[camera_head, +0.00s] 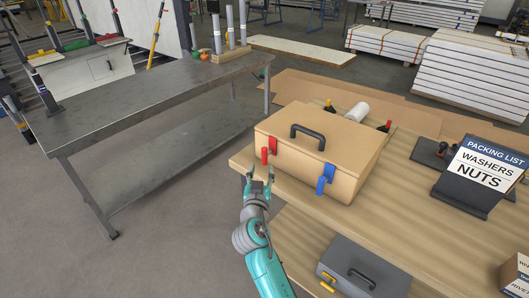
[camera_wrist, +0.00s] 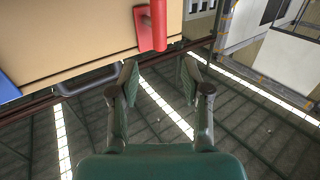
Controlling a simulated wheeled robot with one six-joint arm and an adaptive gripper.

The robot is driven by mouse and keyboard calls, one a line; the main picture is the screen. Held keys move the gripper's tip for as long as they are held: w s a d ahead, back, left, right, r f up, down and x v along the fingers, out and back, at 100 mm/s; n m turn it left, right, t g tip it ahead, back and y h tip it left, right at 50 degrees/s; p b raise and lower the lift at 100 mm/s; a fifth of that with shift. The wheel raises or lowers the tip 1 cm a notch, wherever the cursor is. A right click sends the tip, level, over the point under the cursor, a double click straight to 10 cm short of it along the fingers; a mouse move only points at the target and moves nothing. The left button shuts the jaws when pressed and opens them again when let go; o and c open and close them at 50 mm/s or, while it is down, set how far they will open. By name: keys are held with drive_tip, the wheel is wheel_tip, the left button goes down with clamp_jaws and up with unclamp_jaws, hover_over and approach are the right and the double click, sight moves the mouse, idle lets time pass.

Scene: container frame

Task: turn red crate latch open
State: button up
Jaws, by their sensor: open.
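A tan wooden crate (camera_head: 321,145) stands on the wooden table, with a dark handle on its lid. The red latch (camera_head: 267,152) is on the left of its front face and the blue latch (camera_head: 326,178) is on the right. In the wrist view the red latch (camera_wrist: 153,24) shows as a plate with a thick round knob hanging over the crate edge. My gripper (camera_head: 260,172) is open and empty, just in front of and below the red latch. In the wrist view its two fingertips (camera_wrist: 160,76) are spread below the knob, apart from it.
A grey case (camera_head: 362,270) with a yellow latch sits lower, at the front. A packing list sign (camera_head: 484,168) stands to the right.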

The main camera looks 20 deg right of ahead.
sight(264, 154)
drive_tip(key=x, duration=1)
drive_tip(key=shift+w+d+f, duration=0.1)
clamp_jaws()
